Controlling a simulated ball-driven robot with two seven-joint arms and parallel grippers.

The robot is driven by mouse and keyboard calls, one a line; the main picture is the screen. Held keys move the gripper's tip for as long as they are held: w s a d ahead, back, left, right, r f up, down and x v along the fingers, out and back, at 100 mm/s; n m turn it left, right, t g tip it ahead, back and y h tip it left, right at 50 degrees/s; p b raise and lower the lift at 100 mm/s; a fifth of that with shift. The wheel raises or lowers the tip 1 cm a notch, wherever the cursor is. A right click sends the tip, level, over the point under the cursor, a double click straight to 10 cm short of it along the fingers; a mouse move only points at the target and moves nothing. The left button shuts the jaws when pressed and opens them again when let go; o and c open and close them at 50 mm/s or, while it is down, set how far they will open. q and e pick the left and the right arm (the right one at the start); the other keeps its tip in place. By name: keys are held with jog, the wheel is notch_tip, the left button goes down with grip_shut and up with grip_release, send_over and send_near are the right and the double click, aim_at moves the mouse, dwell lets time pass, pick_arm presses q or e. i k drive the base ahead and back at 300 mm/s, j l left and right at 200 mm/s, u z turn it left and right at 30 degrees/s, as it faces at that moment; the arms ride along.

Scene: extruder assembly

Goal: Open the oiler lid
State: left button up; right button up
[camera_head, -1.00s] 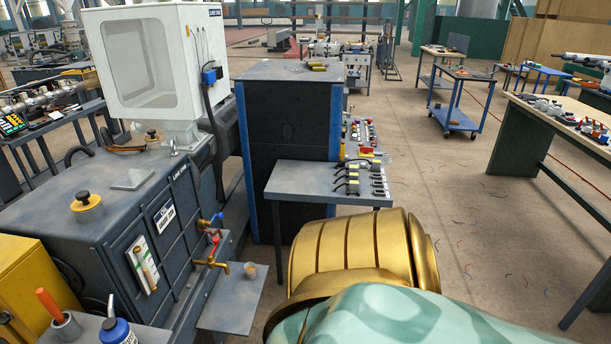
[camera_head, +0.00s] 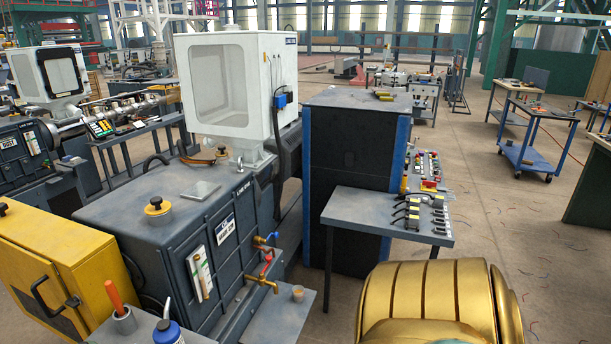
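A dark grey machine housing (camera_head: 150,240) stands at the left. On its top sits a yellow round cap with a black knob (camera_head: 157,206), which looks closed. I cannot tell for sure which of these is the oiler lid. A blue bottle (camera_head: 168,333) shows partly at the bottom edge. Neither of my grippers is in view. Only a gold, rounded arm part shows at the bottom right, and nothing touches the housing top.
A yellow cabinet (camera_head: 60,265) stands left of the housing. A white hopper (camera_head: 235,90) rises behind it. Red- and yellow-handled taps (camera_head: 265,272) stick out over a small shelf (camera_head: 285,318) with a cup. A grey side table (camera_head: 388,214) stands right. Floor is open further right.

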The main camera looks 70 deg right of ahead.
aim_at(220, 154)
jog(key=z, duration=1.6)
jog(key=i+l+z, duration=0.2)
jog(key=i, duration=0.35)
jog(key=i+l+z, duration=0.2)
jog(key=i, duration=0.35)
jog(key=i+l+z, duration=0.15)
jog(key=i, duration=0.4)
